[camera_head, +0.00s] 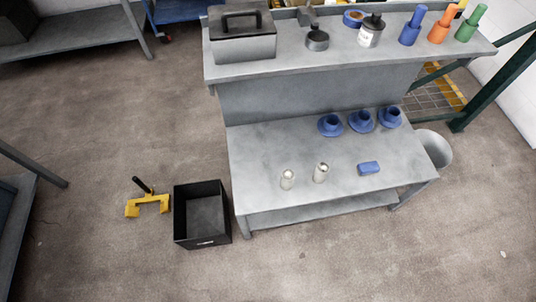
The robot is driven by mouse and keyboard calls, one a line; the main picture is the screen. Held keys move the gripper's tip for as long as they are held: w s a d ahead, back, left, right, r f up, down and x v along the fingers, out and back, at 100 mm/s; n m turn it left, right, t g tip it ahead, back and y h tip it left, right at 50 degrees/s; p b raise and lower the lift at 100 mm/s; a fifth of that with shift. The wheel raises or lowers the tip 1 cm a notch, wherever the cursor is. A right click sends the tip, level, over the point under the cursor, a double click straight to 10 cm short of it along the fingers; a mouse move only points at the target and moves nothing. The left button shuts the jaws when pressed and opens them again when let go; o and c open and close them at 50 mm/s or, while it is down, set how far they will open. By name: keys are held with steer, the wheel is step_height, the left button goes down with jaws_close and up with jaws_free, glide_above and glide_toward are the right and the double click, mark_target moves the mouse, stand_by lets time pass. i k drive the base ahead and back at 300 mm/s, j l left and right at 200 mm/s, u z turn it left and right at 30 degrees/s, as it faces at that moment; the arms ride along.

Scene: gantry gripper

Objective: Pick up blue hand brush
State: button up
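A small blue block-shaped thing (369,168) lies flat on the right part of the lower grey table, apart from other things. It may be the blue hand brush, but its bristles cannot be made out. I cannot tell for sure which blue one is the brush. My gripper is not visible.
Two pale jars (288,179) and three blue cups on saucers (331,123) stand on the lower table (260,150). A grey toolbox (242,44) is on the upper shelf. A black crate (203,214) and a yellow bracket (148,206) lie on the floor. The front floor is clear.

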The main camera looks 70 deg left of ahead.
mark_target(368, 168)
steer(key=u, duration=1.25)
